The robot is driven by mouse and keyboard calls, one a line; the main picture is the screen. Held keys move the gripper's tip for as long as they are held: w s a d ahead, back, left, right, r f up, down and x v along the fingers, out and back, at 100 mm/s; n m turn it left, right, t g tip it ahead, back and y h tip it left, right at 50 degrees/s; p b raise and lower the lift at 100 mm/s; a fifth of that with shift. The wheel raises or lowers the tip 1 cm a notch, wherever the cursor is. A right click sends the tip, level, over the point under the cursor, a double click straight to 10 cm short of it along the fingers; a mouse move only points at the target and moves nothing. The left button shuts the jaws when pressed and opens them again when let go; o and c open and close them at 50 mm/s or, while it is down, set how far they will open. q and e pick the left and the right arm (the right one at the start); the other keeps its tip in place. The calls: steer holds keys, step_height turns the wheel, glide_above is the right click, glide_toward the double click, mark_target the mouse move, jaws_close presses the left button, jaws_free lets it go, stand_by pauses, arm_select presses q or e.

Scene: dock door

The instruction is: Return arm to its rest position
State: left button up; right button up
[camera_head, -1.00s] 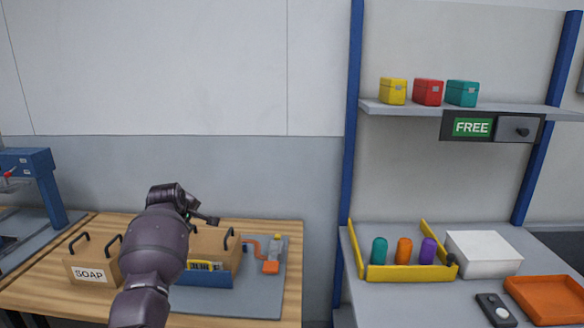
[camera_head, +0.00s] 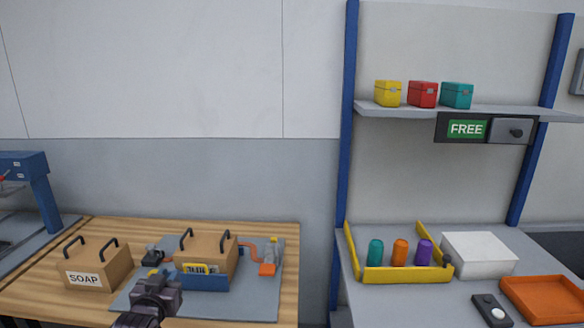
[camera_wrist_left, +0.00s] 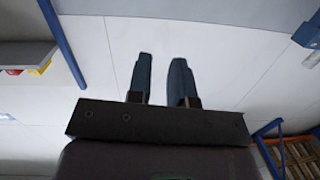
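My left arm comes in low at the bottom left of the head view, and its dark gripper (camera_head: 162,278) shows in front of the grey mat on the wooden bench. In the left wrist view the two dark fingers of my left gripper (camera_wrist_left: 160,60) stand apart with only pale wall between them, so it is open and empty. The fingertips are hard to make out in the head view. My right arm and gripper are in no view.
Behind my left gripper, a cardboard box (camera_head: 209,257) with handles stands at a blue holder (camera_head: 205,281) on the mat (camera_head: 250,305). A SOAP box (camera_head: 97,268) is to its left. The right table has a yellow-walled rack (camera_head: 408,274), white box (camera_head: 478,254) and orange tray (camera_head: 543,299).

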arm_select(q)
steer(key=s+f+g, duration=0.1)
steer(key=s+f, duration=0.6)
steer(key=s, duration=0.3)
steer(key=s+f+g, duration=0.2)
steer(key=s+f, duration=0.5)
steer(key=s, duration=0.3)
steer(key=s+d+f+g, duration=0.1)
steer(key=s+f+g, duration=0.1)
steer(key=s+f, duration=0.5)
steer(key=s, duration=0.4)
steer(key=shift+s, duration=0.1)
